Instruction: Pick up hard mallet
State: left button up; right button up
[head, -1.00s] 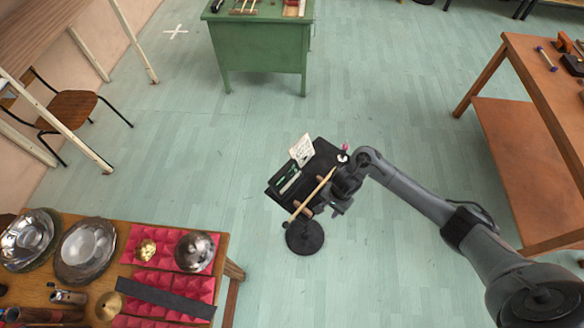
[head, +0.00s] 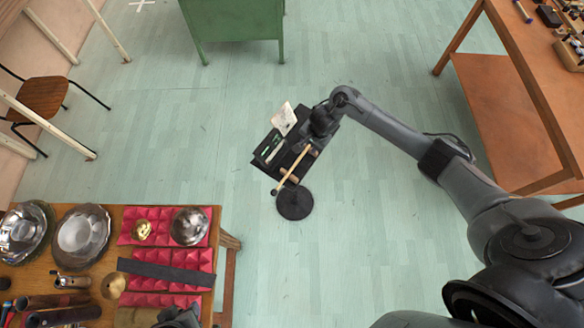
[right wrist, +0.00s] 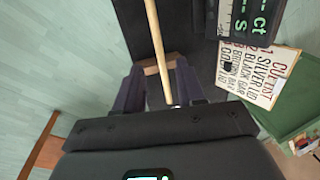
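A mallet (head: 293,170) with a pale wooden stick and a small dark head at its lower end lies slanted across wooden rests on a black stand (head: 262,163). My right gripper (head: 307,146) is at the stick's upper end. In the right wrist view, the stick (right wrist: 158,45) runs between the two fingers of my right gripper (right wrist: 158,88), which stand apart with gaps on both sides. A wooden rest (right wrist: 152,68) crosses beneath the stick. A dark part at the bottom edge of the head view looks like my left gripper (head: 180,318); its fingers cannot be made out.
The stand carries a paper cue list (head: 285,118) and a small green display (head: 268,150); its round base (head: 294,202) is on the floor. A percussion table (head: 228,222) is at lower left, a green desk (head: 233,22) behind, an orange workbench (head: 500,20) right. Floor between is clear.

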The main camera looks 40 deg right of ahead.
aim_at(305, 151)
jog(key=shift+w+a+f+b, duration=0.1)
jog(key=shift+w+f+b, duration=0.1)
jog(key=shift+f, duration=0.5)
jog(key=shift+w+a+f+b, duration=0.1)
jog(key=shift+f+b, duration=0.05)
jog(key=shift+f, duration=0.6)
jog(key=shift+w+a+f+b, duration=0.1)
jog(key=shift+f+b, duration=0.1)
jog(key=shift+f, duration=0.5)
jog(key=shift+d, duration=0.1)
jog(key=shift+c, duration=0.5)
grip_shut()
